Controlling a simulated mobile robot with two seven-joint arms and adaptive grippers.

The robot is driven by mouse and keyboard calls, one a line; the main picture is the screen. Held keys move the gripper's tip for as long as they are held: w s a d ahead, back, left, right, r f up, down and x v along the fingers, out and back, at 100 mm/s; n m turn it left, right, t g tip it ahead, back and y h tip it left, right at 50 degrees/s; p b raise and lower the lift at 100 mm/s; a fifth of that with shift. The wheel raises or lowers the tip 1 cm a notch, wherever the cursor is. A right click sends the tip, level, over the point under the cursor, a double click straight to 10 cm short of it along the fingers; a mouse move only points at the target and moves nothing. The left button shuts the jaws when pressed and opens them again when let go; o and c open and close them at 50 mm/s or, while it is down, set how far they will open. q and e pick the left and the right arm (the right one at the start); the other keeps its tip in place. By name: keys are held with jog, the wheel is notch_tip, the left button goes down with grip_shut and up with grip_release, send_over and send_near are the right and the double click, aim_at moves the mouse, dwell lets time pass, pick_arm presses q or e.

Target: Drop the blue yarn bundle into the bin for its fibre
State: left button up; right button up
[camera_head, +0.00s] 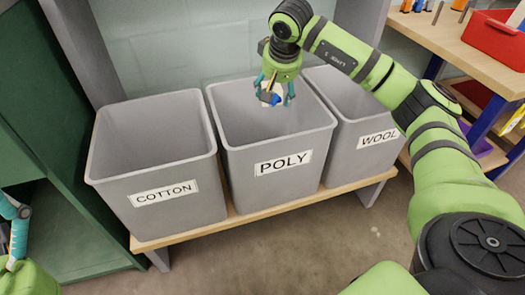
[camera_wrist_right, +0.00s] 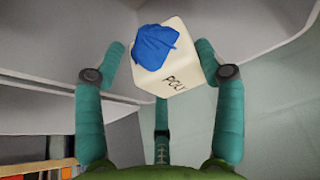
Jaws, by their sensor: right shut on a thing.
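The blue yarn bundle (camera_wrist_right: 155,46) is wrapped around a pale block tag (camera_wrist_right: 178,75) marked POLY. My right gripper (camera_wrist_right: 159,50) is shut on it, with teal fingers on either side. In the head view my right gripper (camera_head: 274,92) points down over the opening of the grey POLY bin (camera_head: 245,185), with a bit of blue (camera_head: 270,98) between its fingers. The COTTON bin (camera_head: 125,210) stands to the left and the WOOL bin (camera_head: 350,162) to the right. My left gripper (camera_head: 17,232) is partly cut off at the left edge, and its opening is unclear.
The bins stand on a low wooden bench (camera_head: 240,222). A green cabinet (camera_head: 60,190) is at the left. A wooden-topped shelf (camera_head: 470,45) with a red tray (camera_head: 495,38) is at the right. The floor in front is clear.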

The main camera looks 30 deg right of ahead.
jog(key=o, duration=1.1)
jog(key=shift+c, duration=0.2)
jog(key=v, duration=1.2)
